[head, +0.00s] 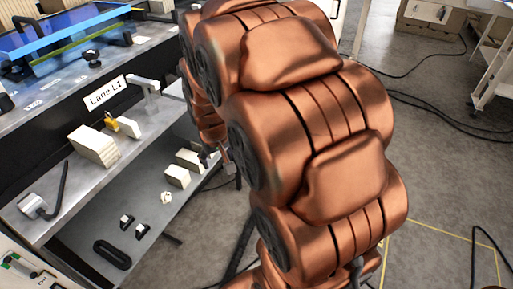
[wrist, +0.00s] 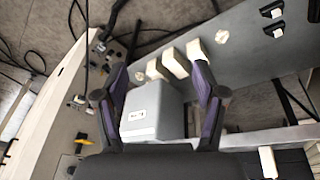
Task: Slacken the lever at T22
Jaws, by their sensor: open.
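My gripper shows in the wrist view (wrist: 161,76) with its two dark fingers spread wide and nothing gripped. A grey block with a small white label (wrist: 150,112) lies between and beyond the fingers; I cannot read the label or tell whether the fingers touch the block. In the head view, my arm covers most of the gripper. A grey fitting with a dark upright handle (head: 37,205) stands at the shelf's left end. A light grey T-shaped fitting (head: 147,92) stands beside the "Lane L1" sign. No T22 marking is readable, so I cannot tell which lever it names.
Cream blocks (head: 94,146) and a yellow item (head: 111,123) rest on the upper shelf (head: 75,190). The lower shelf (head: 120,262) holds small black and white parts and pale blocks (head: 177,176).

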